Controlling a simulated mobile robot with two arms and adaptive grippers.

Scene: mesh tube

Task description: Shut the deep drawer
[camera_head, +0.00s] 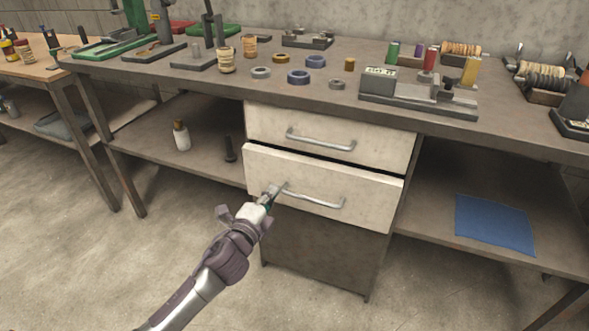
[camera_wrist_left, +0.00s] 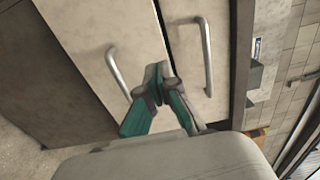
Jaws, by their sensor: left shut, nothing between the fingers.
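The deep drawer (camera_head: 325,187) is the lower of two cream drawers under the workbench. Its front stands a little forward of the upper drawer (camera_head: 330,137), with a dark gap along its top edge. Its grey bar handle (camera_head: 313,201) runs across the front. My left gripper (camera_head: 272,191) is shut and empty at the drawer front, by the left end of the handle. In the left wrist view the gripper (camera_wrist_left: 160,82) has its fingertips together, near the gap between the two drawer fronts; I cannot tell whether they touch. My right gripper is not in view.
The workbench top (camera_head: 200,80) holds spools, tape rolls and tools. A lower shelf at left carries a white bottle (camera_head: 181,137) and a dark cylinder (camera_head: 230,150). A blue cloth (camera_head: 495,222) lies on the right shelf. The floor in front is clear.

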